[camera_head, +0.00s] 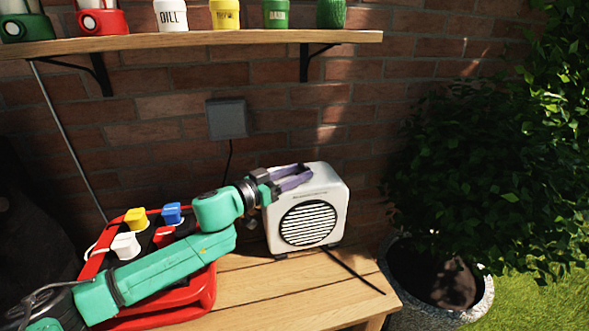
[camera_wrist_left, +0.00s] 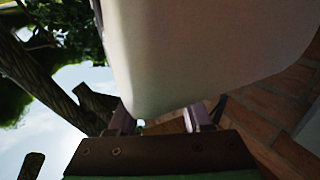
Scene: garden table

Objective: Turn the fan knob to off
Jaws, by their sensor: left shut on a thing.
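The fan (camera_head: 331,197) is a cream box with a round black-and-white slatted grille on its front, standing on the wooden table against the brick wall. Its pale body (camera_wrist_left: 205,50) fills much of the left wrist view. My left gripper (camera_head: 302,174) reaches in from the left, its purple fingers lying across the top of the fan. The fingers are shut on the fan knob, which they hide in the head view. In the left wrist view, the gripper's fingers (camera_wrist_left: 160,118) stand against the near edge of the body, and the knob's pointing cannot be read. My right gripper is not in view.
A red tray (camera_head: 205,287) with colored blocks lies under my left arm. A grey wall box (camera_head: 228,119) with a cord is behind. A shelf (camera_head: 190,41) with pots hangs above. A potted bush (camera_head: 455,180) stands right. Bare table (camera_head: 310,300) lies in front of the fan.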

